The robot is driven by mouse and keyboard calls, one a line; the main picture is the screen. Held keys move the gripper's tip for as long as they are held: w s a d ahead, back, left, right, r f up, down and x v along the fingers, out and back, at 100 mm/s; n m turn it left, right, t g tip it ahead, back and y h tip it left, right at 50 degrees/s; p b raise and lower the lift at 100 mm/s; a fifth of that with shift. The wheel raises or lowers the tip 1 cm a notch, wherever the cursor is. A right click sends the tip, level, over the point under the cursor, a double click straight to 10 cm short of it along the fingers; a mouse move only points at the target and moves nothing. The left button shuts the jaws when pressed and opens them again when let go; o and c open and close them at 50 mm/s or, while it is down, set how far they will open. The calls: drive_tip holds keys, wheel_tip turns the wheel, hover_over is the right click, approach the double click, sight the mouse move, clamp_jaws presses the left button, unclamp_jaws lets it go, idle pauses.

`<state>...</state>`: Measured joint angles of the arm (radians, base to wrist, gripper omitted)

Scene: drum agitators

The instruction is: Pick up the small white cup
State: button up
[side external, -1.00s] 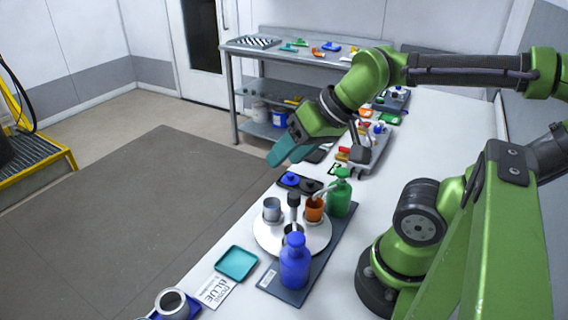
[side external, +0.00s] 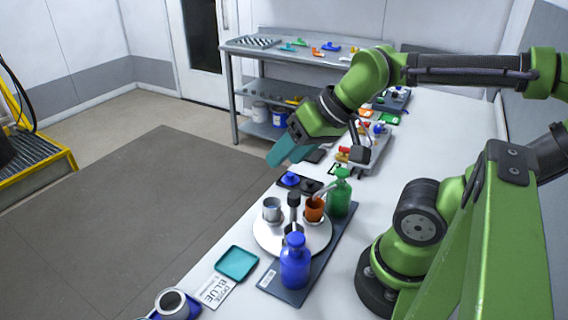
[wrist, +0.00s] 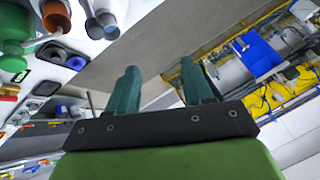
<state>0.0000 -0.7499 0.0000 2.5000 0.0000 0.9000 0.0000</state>
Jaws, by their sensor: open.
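The small white cup (side external: 272,210) looks pale grey and stands upright on the left part of a round white plate (side external: 264,238). An orange cup (side external: 314,209) stands on the same plate, to its right. What looks like the pale cup (wrist: 103,20) also shows at the upper left of the wrist view, with the orange cup (wrist: 56,15) beside it. My gripper (side external: 276,158) has teal fingers and hangs above and beyond the cup, apart from it. In the wrist view my gripper (wrist: 160,67) is open with nothing between its fingers.
A black-capped post stands mid-plate. A blue bottle (side external: 295,264) is in front and a green bottle (side external: 340,194) behind right. A teal tray (side external: 237,263) and label card lie at front left. A dark tray (side external: 311,186) with a blue knob lies behind the plate.

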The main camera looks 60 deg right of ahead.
drive_tip(key=o, duration=0.4)
drive_tip(key=shift+o, duration=0.2)
drive_tip(key=n+g+h, duration=0.1)
drive_tip(key=n+g, duration=0.4)
drive_tip(key=g, duration=0.2)
hover_over(270, 203)
wheel_tip(270, 203, down, 5)
drive_tip(key=f, duration=0.3)
drive_tip(key=a+f, duration=0.1)
drive_tip(key=f, duration=0.7)
drive_tip(key=shift+s+a, duration=0.25)
drive_tip(key=shift+s, duration=0.15)
drive_tip(key=shift+d+f, duration=0.15)
drive_tip(key=shift+f, duration=2.4)
